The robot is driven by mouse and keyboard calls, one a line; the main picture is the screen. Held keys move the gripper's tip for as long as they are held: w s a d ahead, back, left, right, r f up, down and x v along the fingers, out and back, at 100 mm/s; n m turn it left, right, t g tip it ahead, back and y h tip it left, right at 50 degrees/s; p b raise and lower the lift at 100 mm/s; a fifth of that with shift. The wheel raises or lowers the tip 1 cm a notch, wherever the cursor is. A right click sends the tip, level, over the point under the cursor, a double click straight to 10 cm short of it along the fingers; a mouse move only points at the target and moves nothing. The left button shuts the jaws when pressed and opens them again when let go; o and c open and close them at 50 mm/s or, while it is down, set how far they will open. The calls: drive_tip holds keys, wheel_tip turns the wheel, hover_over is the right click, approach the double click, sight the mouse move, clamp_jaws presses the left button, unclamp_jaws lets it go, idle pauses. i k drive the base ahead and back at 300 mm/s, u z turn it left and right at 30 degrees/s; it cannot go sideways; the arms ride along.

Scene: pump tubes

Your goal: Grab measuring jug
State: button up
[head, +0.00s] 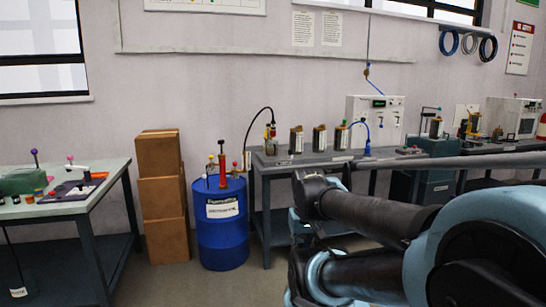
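I cannot make out a measuring jug in the head view. Small containers (296,139) stand on the grey workbench along the back wall, but they are too small to identify as a jug. My own arm fills the lower right of the view and hides part of the floor and the bench front. My gripper cannot be picked out in this view.
A blue drum (221,246) with red and yellow pump tubes on top stands before the back wall. Stacked cardboard boxes (162,200) are left of it. A green-topped table (62,208) with tools is at the left.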

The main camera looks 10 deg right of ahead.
sight(271, 145)
drive_tip(key=k, duration=0.95)
drive_tip(key=z, duration=0.55)
drive_tip(key=i, duration=1.9)
drive_tip(key=u, duration=0.5)
drive_tip(key=i, duration=0.7)
drive_tip(key=u, duration=0.3)
